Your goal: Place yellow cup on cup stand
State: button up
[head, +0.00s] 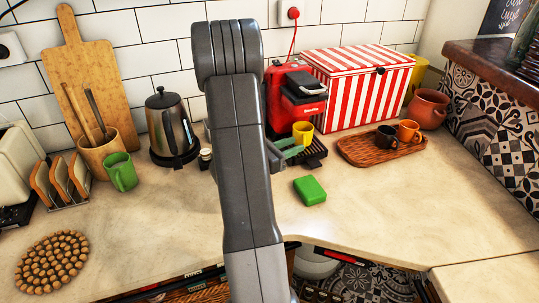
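A small yellow cup (303,132) stands upright at the front of the red coffee machine, by its black slatted drip tray (317,152). My gripper (294,148) is low beside the cup, just left of and in front of it. Its two greenish fingers point right and look parted, with nothing clearly between them. My grey arm hides part of the gripper and the machine's left side. I cannot tell for sure which thing is the cup stand; the drip tray is beside the cup, and a brown wooden tray (352,151) is to its right.
A black cup (387,136) and an orange cup (409,131) stand on the wooden tray. A green block (310,190) lies in front of the coffee machine (282,85). A kettle (170,125) and green mug (121,171) are left. The front right counter is clear.

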jog(key=b+v, duration=0.1)
jog(key=v, duration=0.8)
jog(key=shift+s+a, duration=0.15)
jog(key=shift+a, duration=0.15)
dwell(1.0)
